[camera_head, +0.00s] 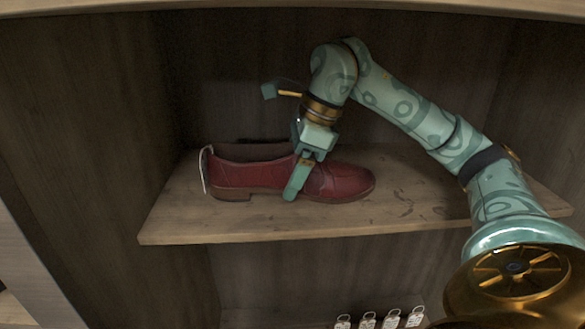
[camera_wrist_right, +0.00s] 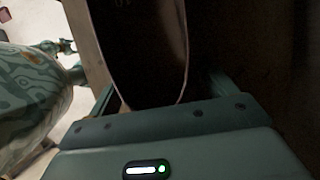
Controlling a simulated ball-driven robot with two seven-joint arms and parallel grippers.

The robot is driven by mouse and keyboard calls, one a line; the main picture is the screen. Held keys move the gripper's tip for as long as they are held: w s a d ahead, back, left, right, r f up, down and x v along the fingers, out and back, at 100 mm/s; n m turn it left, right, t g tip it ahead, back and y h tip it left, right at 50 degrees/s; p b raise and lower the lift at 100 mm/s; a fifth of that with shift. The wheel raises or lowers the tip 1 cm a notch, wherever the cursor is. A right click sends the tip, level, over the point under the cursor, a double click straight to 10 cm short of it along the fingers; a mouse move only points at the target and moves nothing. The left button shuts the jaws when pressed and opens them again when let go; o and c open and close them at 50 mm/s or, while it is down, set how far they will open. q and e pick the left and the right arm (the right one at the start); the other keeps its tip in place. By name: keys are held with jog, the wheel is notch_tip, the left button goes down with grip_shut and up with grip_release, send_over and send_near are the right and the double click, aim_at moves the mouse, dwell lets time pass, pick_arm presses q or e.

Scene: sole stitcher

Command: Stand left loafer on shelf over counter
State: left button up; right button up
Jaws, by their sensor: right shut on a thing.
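A dark red loafer (camera_head: 255,174) is upright on the wooden shelf (camera_head: 180,227), heel to the left and toe to the right. A thin white loop hangs at its heel. My right gripper (camera_head: 299,178) reaches down over the loafer's middle and is shut on it, one finger showing on its near side. In the right wrist view the loafer's dark opening (camera_wrist_right: 140,50) lies between the fingers of the gripper (camera_wrist_right: 155,100). The far finger is hidden behind the loafer in the head view. I cannot tell whether the sole bears fully on the board. My left gripper is not in view.
Cabinet walls close in the shelf at the left (camera_head: 75,110) and back (camera_head: 235,80). The board is bare right of the toe, under my right arm. Several white tags (camera_head: 391,318) show below the shelf.

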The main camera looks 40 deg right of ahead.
jog(key=o, duration=1.3)
jog(key=shift+w+d+f, duration=0.1)
jog(key=shift+w+d, duration=0.05)
jog(key=shift+d, duration=0.15)
jog(key=shift+s+r, duration=0.25)
jog(key=shift+p+v, duration=0.4)
jog(key=shift+v, duration=0.8)
jog(key=s+d+b, duration=0.4)
jog(key=d, duration=0.1)
jog(key=s+d+b, duration=0.1)
jog(key=s+d, duration=0.2)
jog(key=shift+d+b, duration=0.15)
jog(key=shift+b, duration=0.25)
jog(key=shift+s+d+r, duration=0.15)
jog(key=shift+s+d, duration=0.1)
jog(key=shift+d, duration=0.1)
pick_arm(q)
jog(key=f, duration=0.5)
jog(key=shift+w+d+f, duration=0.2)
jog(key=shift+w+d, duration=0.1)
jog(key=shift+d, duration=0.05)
pick_arm(e)
jog(key=shift+s+d+r, duration=0.1)
